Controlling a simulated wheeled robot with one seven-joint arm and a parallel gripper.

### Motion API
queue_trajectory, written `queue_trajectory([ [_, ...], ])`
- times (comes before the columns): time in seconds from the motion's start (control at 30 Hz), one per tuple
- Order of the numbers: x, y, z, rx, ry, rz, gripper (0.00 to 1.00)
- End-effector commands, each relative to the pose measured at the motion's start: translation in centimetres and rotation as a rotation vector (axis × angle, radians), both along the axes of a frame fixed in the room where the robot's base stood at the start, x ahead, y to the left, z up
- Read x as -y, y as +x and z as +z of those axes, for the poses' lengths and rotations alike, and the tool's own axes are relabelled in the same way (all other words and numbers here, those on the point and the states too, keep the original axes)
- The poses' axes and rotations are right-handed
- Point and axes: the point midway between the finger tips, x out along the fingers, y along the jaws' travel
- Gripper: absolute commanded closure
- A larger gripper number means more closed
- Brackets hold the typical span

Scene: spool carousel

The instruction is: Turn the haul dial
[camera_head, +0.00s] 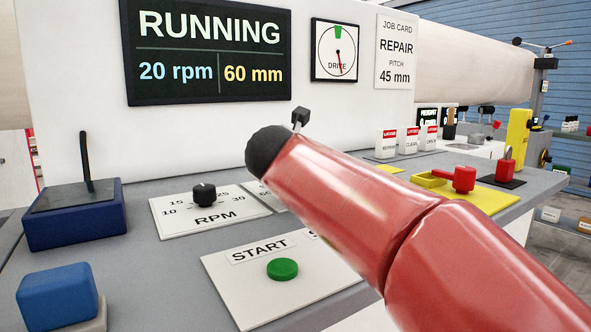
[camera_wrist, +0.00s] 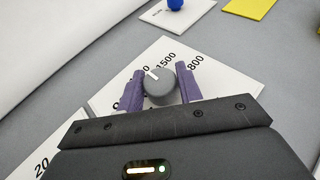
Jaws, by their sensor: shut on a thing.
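In the wrist view, a round grey dial (camera_wrist: 161,86) with a white pointer line stands on a white plate (camera_wrist: 118,92). Numbers around it include 1500 and one ending in 800; others are partly covered. The pointer line lies just left of 1500. My gripper (camera_wrist: 160,76) has its two purple fingers on either side of the dial, shut on it. The dial's name is hidden, so I cannot read that it is the haul dial. In the head view my red arm covers this dial and my gripper.
The display (camera_head: 208,52) reads RUNNING, 20 rpm, 60 mm. The job card (camera_head: 396,52) reads REPAIR, pitch 45 mm. An RPM dial (camera_head: 204,194), a green START button (camera_head: 283,269), a blue lever box (camera_head: 78,215) and a red knob (camera_head: 464,178) stand on the bench.

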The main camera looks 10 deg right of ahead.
Motion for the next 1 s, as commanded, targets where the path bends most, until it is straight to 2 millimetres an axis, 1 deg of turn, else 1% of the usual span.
queue_trajectory([
  [0.5, -0.03, 0.01, 0.0, 0.001, 0.0, 0.024, 0.87],
  [0.53, -0.03, 0.01, 0.0, 0.001, 0.0, 0.024, 0.62],
  [0.67, -0.02, 0.02, 0.0, 0.001, 0.0, 0.022, 0.45],
  [0.7, -0.02, 0.02, 0.0, 0.001, 0.0, 0.022, 0.43],
  [1.0, -0.09, -0.24, 0.12, 0.001, 0.0, 0.022, 0.43],
])
